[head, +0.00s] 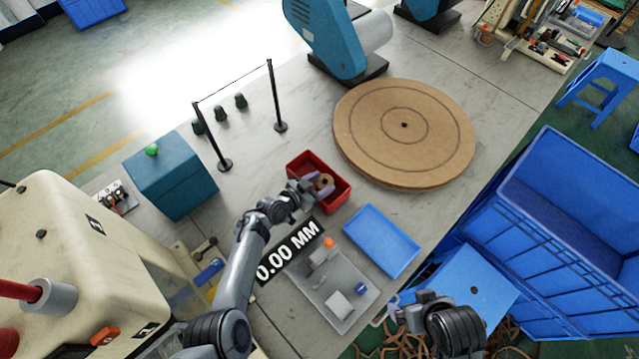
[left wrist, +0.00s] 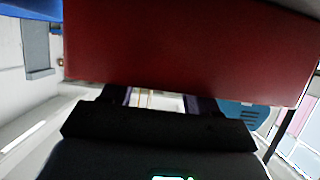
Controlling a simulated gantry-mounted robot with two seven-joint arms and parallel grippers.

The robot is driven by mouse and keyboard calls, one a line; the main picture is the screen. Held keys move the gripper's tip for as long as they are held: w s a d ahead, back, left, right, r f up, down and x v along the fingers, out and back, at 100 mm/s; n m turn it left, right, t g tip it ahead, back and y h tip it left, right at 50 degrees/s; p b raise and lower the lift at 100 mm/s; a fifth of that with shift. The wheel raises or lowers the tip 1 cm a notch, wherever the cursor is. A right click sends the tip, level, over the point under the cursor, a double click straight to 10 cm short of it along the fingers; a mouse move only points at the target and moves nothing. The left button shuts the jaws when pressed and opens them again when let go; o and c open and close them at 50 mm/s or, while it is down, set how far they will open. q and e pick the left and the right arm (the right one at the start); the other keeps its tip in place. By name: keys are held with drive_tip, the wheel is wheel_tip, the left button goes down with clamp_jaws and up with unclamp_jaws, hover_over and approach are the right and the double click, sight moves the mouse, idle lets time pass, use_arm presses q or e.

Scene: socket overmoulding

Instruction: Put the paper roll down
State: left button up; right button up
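The paper roll (head: 324,181) is a small brown ring with a dark hole, in the head view. It is at the red bin (head: 334,202), within the bin's outline. My left gripper (head: 319,186) reaches to it, with a finger on either side of the roll. Whether the fingers press on it does not show. In the left wrist view a red wall of the bin (left wrist: 185,50) fills the upper middle and hides the fingertips and the roll. The finger bases stand apart below it. My right gripper (head: 396,308) is at the lower right, away from the roll; its finger gap is unclear.
A blue tray (head: 381,241) and a grey tray (head: 327,296) with small parts lie in front of the red bin. A round brown board (head: 404,133) lies behind it to the right. Black posts (head: 274,98) and a teal box (head: 170,176) stand to the left.

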use_arm(q)
drive_tip(key=shift+o, duration=1.3)
drive_tip(key=shift+s+a+f, duration=0.2)
drive_tip(key=shift+s+f, duration=0.05)
drive_tip(key=shift+f, duration=0.4)
drive_tip(key=shift+r, duration=0.15)
drive_tip(key=shift+r+p, duration=0.3)
drive_tip(key=shift+p, duration=0.1)
drive_tip(key=r+p+v, duration=0.1)
drive_tip(key=p+v, duration=0.2)
drive_tip(key=v, duration=0.4)
drive_tip(key=shift+s, duration=0.15)
drive_tip(key=shift+r, duration=0.15)
